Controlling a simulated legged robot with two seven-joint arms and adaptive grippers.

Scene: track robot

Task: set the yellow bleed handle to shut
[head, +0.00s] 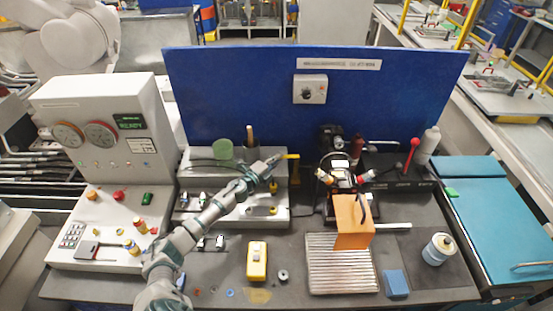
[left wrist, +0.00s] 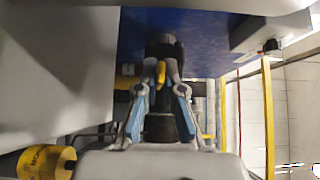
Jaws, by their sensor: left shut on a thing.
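The yellow bleed handle (head: 291,156) shows in the head view at the back right of the grey stepped fixture, in front of the blue panel. It sticks out just past the tips of my left gripper (head: 275,160). In the left wrist view the yellow handle (left wrist: 161,73) lies between the two fingertips of my left gripper (left wrist: 161,84), which are closed on it. A dark round part stands behind the handle there. The fingers hide part of the handle, and I cannot read its set position. My right gripper is in neither view.
The grey fixture (head: 186,214) carries small valves and a green cup (head: 223,149). A control console (head: 105,130) stands left. An orange block (head: 353,222), a ribbed plate (head: 341,264) and a yellow meter (head: 257,261) are on the right and front. The blue panel (head: 240,90) closes off the back.

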